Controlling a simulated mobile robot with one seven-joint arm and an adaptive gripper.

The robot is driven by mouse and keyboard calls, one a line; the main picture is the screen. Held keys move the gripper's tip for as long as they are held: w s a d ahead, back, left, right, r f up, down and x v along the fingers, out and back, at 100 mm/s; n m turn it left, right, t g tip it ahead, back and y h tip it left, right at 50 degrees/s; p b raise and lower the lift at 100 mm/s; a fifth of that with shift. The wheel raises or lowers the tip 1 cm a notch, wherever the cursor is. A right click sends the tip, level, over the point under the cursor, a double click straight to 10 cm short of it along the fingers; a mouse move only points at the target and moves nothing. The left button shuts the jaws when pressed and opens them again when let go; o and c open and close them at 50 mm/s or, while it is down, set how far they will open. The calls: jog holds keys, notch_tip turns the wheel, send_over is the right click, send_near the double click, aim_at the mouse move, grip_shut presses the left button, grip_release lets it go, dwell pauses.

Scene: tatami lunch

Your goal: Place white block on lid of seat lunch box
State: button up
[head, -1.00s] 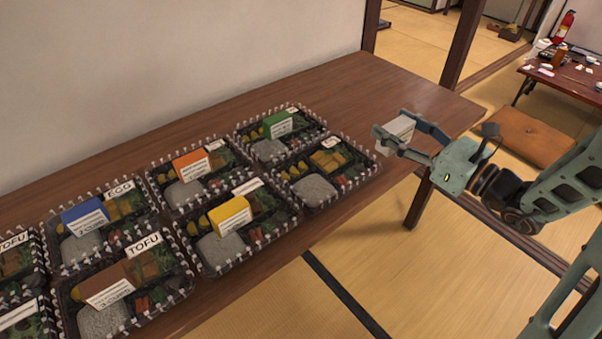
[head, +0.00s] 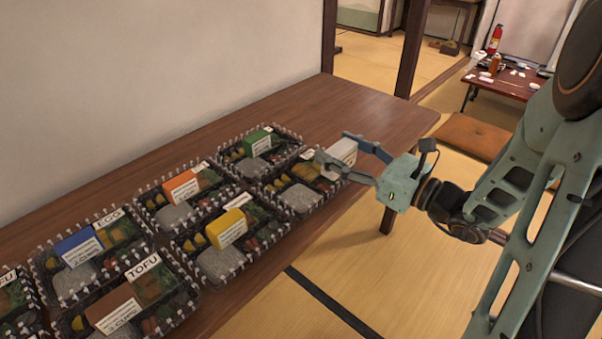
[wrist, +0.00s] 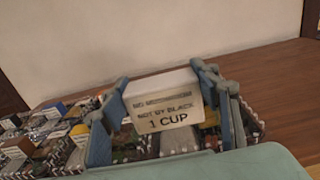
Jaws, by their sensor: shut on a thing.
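My gripper (head: 335,149) is shut on the white block (head: 343,151). In the wrist view the white block (wrist: 165,100) sits between the two fingers, its label facing the camera, with "NOT BY BLACK" and "1 CUP" legible. The block is over or just beyond the back right part of the nearest-right lunch box (head: 300,198); I cannot tell its exact height. That box has a clear lid with no block on it. Parts of the box show below the block in the wrist view, partly hidden by block and fingers.
Other clear-lidded lunch boxes carry a green block (head: 257,143), an orange block (head: 181,186), a yellow block (head: 226,228), a blue block (head: 79,247) and a brown block (head: 113,308). The wooden table (head: 375,112) is clear at its far right end. A wall runs behind.

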jog(key=w+a+f+b, duration=0.1)
jog(key=w+a+f, duration=0.1)
jog(key=w, duration=0.1)
jog(key=w+a+f+b, duration=0.1)
jog(key=w+a+f, duration=0.1)
jog(key=w+f, duration=0.1)
jog(key=w+a+f+b, duration=0.1)
jog(key=w+a+f, duration=0.2)
jog(key=shift+w+f, duration=0.15)
jog(key=shift+f, duration=0.05)
jog(key=shift+w+f, duration=0.1)
jog(key=shift+f, duration=0.05)
jog(key=shift+w+a+f+b, duration=0.15)
jog(key=shift+f+b, duration=0.1)
jog(key=shift+f, duration=0.65)
jog(key=shift+w+a+f+b, duration=0.1)
jog(key=shift+f+b, duration=0.15)
jog(key=shift+f, duration=0.65)
jog(key=shift+f, duration=0.1)
jog(key=shift+f, duration=0.15)
jog(key=o, duration=1.1)
jog(key=shift+r, duration=0.2)
